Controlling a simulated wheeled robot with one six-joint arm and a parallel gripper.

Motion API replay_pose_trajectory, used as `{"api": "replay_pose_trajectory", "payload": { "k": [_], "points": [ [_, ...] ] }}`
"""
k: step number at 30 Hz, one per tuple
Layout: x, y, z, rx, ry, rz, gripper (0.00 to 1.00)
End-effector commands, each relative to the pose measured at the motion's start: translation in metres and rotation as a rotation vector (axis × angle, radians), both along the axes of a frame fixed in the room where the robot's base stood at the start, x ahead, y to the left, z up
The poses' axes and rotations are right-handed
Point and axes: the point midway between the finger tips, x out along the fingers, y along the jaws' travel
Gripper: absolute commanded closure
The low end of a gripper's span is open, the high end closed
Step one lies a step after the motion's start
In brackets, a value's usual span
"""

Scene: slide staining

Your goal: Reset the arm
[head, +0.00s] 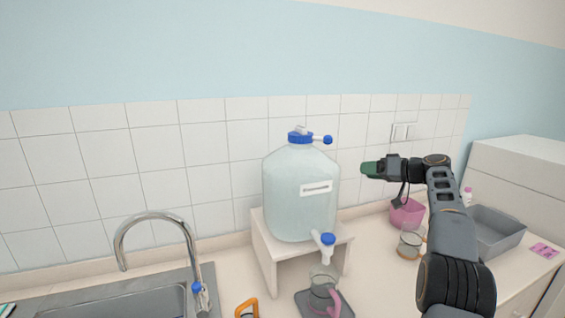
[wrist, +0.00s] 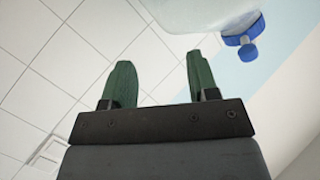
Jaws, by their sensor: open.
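My arm (head: 452,212) rises at the right of the head view and bends left at the top. My gripper (head: 368,169) has green fingers and points left, in the air to the right of the large water jug (head: 300,195). In the wrist view my gripper (wrist: 158,83) shows its two green fingers apart with nothing between them. The jug's blue cap (wrist: 247,38) shows beyond the fingers at the upper right there.
The jug stands on a small stand (head: 263,245), with a pink-handled glass vessel (head: 323,285) below its tap. A sink (head: 150,302) is at the left. A glass mug (head: 409,244), a pink container (head: 406,213) and a grey tray (head: 497,232) stand at the right.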

Motion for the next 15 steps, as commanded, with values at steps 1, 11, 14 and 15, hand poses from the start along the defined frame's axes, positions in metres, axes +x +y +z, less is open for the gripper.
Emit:
{"api": "replay_pose_trajectory", "payload": {
  "k": [1,11,14,15],
  "points": [
    [-0.002,0.0,-0.024,-0.005,0.147,-0.067,0.46],
    [-0.106,0.042,-0.133,-0.24,0.771,-0.407,0.46],
    [-0.158,0.058,-0.153,-0.356,0.854,-0.476,0.46],
    [-0.181,0.064,-0.161,-0.405,0.875,-0.497,0.46]
  ]
}}
